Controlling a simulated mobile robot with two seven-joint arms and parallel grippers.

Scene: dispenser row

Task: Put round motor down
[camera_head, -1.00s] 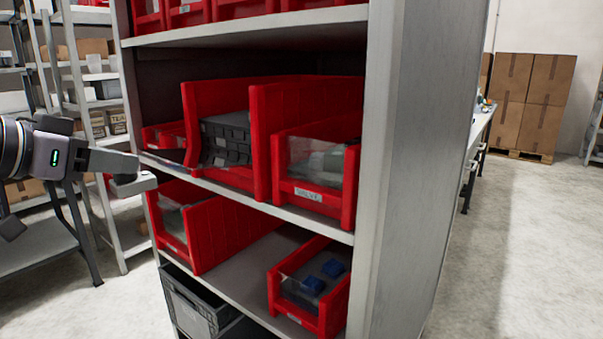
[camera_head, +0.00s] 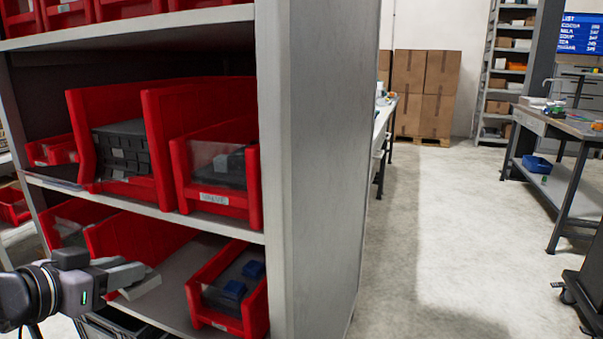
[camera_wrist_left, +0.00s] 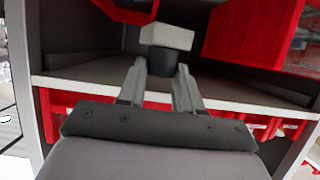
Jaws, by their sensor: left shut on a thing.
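My left gripper (camera_head: 132,278) comes in from the lower left of the head view, in front of the lower shelf of the rack. In the left wrist view the fingers (camera_wrist_left: 161,85) are shut on the round motor (camera_wrist_left: 167,55), a dark cylinder with a pale grey block-shaped end pointing away from me. In the head view only a pale piece of it (camera_head: 142,285) shows at the fingertips. The motor is in front of or over the lower shelf; I cannot tell whether it touches anything. My right gripper is not in view.
Red bins stand on the shelves: one with blue parts (camera_head: 228,292), one with grey parts (camera_head: 217,172), one with dark boxes (camera_head: 87,145). Bare lower shelf (camera_head: 182,280) shows beside the blue-parts bin. The rack's side panel (camera_head: 322,170) borders open floor (camera_head: 430,230). A workbench (camera_head: 570,130) stands right.

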